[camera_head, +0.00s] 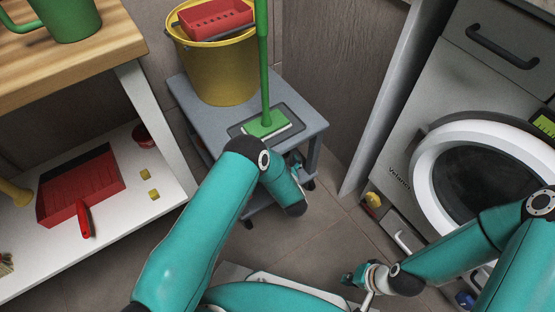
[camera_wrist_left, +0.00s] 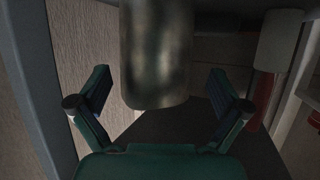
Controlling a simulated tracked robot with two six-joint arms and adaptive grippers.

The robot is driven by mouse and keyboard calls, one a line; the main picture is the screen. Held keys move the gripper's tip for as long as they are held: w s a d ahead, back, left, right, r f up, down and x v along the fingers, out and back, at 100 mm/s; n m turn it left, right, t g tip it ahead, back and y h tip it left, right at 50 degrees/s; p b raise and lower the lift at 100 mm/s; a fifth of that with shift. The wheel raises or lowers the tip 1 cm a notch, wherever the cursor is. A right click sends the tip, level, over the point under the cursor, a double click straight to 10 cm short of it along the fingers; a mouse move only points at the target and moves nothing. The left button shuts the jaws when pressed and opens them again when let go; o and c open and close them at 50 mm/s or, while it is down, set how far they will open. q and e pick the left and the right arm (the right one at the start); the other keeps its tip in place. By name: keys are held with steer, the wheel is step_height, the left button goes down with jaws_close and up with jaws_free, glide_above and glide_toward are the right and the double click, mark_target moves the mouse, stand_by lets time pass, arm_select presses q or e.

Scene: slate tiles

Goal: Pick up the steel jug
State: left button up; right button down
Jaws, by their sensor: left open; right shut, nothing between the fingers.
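A dull metallic cylinder, which looks like the steel jug (camera_wrist_left: 157,50), fills the top middle of the left wrist view. Its upper part is cut off by the frame edge. My left gripper (camera_wrist_left: 160,75) is open, with one finger on each side of the cylinder and visible gaps between. I cannot tell how deep the cylinder sits between the fingers. In the head view the left gripper is mostly hidden behind my own arm by the grey trolley, and I cannot make out the jug. My right gripper (camera_head: 359,278) is shut and empty, low over the floor.
The grey trolley (camera_head: 312,120) carries a yellow bucket (camera_head: 215,70) with a red tray, and a green mop (camera_head: 265,122). A white shelf (camera_head: 110,235) with a red dustpan (camera_head: 85,180) is left. A washing machine (camera_head: 430,90) is right. A pale cylinder (camera_wrist_left: 278,40) stands beyond the right finger.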

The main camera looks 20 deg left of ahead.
arm_select(q)
steer(key=b+x, duration=0.2)
steer(key=x, duration=0.1)
steer(key=b+x, duration=0.1)
steer(key=shift+w+d+f, duration=0.1)
steer(key=shift+w+f, duration=0.15)
steer(key=shift+f, duration=0.15)
steer(key=shift+w, duration=0.35)
steer(key=c, duration=1.3)
